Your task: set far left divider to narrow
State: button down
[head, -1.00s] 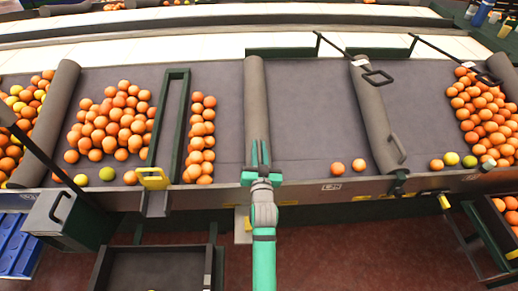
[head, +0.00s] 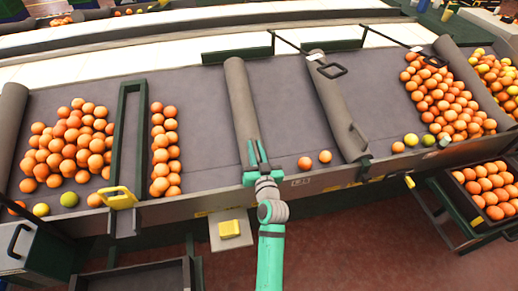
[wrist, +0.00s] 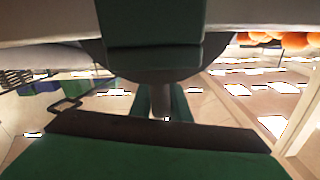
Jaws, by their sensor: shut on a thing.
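A long grey padded divider (head: 239,100) lies across the dark belt (head: 200,95) in the middle of the head view. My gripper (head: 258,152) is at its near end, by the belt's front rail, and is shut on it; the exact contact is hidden. Another grey divider (head: 336,105) with black handles lies to the right, and a further grey one (head: 10,120) at the left edge. A dark green frame divider (head: 120,150) with a yellow handle (head: 120,196) stands left of my gripper. In the wrist view the fingers (wrist: 162,100) show only partly.
An orange pile (head: 70,140) and an orange column (head: 164,150) flank the green frame. Two oranges (head: 315,161) lie between the held and right dividers. More oranges (head: 445,95) lie farther right. The belt left of the held divider is clear up to the column.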

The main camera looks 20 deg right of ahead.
jog(key=shift+d, duration=0.3)
jog(key=c, duration=1.7)
grip_release()
jog(key=shift+a, duration=0.1)
jog(key=shift+s, duration=0.1)
jog(key=shift+s, duration=0.3)
jog(key=s, duration=1)
jog(key=shift+a, duration=0.25)
jog(key=shift+s+d, duration=0.1)
